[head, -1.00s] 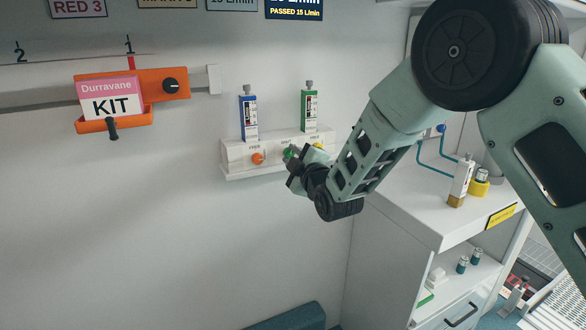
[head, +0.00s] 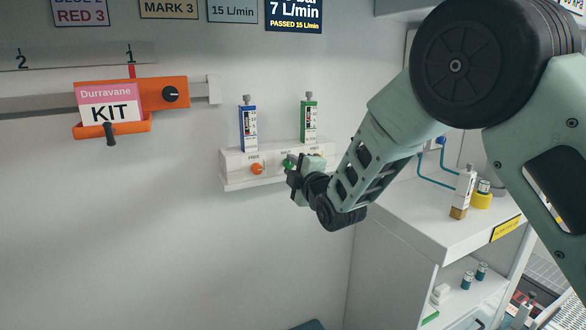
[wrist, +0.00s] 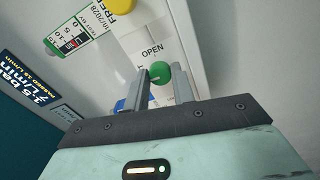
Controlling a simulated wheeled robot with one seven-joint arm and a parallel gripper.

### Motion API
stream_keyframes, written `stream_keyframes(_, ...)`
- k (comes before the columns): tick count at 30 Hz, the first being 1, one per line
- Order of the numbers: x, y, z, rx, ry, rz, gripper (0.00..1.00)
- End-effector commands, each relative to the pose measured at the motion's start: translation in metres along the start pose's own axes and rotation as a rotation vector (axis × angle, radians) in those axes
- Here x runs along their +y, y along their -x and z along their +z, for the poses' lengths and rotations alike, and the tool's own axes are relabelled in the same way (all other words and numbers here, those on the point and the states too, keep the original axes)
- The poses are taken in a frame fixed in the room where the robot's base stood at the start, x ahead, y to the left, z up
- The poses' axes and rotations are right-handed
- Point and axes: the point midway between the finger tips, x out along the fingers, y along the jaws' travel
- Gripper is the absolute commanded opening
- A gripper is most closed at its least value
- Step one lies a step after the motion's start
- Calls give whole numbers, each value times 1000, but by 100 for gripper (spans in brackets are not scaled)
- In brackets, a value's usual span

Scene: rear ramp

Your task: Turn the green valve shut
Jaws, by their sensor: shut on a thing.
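My gripper (wrist: 159,78) is shut on this knob. In the head view my gripper (head: 293,166) reaches the panel from the right and hides most of the valve.
An orange knob (head: 257,168) is just left on the panel, under the blue flowmeter (head: 248,127). A yellow knob (wrist: 123,5) is close by in the wrist view. An orange kit holder (head: 165,92) hangs left; a white cabinet (head: 405,235) stands right.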

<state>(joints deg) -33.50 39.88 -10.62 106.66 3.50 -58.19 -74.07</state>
Motion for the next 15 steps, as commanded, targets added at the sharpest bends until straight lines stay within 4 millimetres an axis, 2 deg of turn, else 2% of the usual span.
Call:
stream_keyframes(1,0,0,0,1,-1,-1,2)
stream_keyframes(2,0,0,0,1,-1,-1,28)
stream_keyframes(4,0,0,0,1,-1,-1,47)
stream_keyframes(15,-1,4,0,0,-1,-2,47)
